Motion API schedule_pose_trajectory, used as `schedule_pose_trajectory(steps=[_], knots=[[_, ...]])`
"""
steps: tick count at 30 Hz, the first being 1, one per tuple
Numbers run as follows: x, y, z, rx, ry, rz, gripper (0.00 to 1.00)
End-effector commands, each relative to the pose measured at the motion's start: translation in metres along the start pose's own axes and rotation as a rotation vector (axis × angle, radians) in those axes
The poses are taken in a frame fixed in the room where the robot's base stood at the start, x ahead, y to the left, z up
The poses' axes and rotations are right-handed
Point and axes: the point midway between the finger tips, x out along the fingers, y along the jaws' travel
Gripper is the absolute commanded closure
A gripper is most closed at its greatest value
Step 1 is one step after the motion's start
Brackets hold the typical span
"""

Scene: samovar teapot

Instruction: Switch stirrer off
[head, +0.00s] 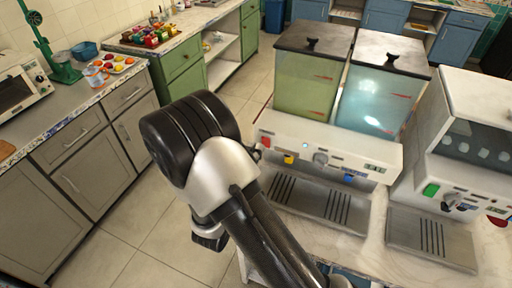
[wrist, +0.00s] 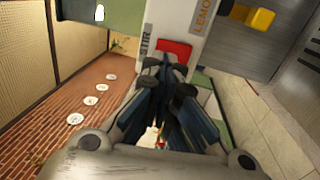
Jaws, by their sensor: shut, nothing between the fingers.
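The drink dispenser (head: 330,140) has a pale front panel with a small red switch (head: 265,142) at its left end. In the wrist view the red switch (wrist: 175,48) sits beside a label reading "STIR". My gripper (wrist: 166,68) is shut and empty, with its fingertips right at the switch and covering part of it. I cannot tell whether they touch it. In the head view my arm hides most of the gripper, which lies at the panel's left end. The switch's on or off position is not clear.
A yellow tap (wrist: 262,18) is near the switch, by a label starting "LEMO". The panel also has a grey knob (head: 320,158) and a blue tap (head: 349,178). Green (head: 310,85) and blue (head: 380,95) tanks stand above. A second machine (head: 460,150) is at right. Open floor lies left.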

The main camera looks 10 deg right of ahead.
Motion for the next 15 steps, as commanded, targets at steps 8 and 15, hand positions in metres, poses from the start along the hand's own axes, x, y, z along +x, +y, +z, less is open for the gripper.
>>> schedule_pose_trajectory(steps=[8,15], knots=[[0.018,0.000,0.000,0.000,0.000,-0.001,1.00],[0.018,0.000,0.000,0.000,0.001,-0.001,1.00]])
